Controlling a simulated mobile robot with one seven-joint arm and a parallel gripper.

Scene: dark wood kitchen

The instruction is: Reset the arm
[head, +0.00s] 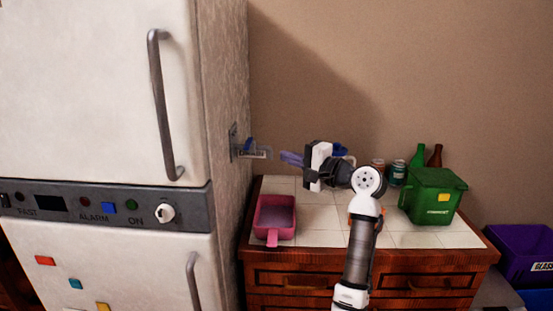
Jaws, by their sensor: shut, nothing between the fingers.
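My arm reaches up from the bottom of the head view and bends to the left above the tiled counter (317,222). My gripper (284,158) points left toward the side of the fridge, with its fingers shut and nothing held. It is raised above the counter, a little right of a small wall-mounted holder (240,150) on the fridge side. I cannot tell the exact gap between them.
A pink dustpan-like tray (274,217) lies on the counter's left. A green bin (433,196), cans (397,173) and bottles (417,156) stand at the right. The white fridge (90,90) fills the left. A purple bin (520,250) is at far right.

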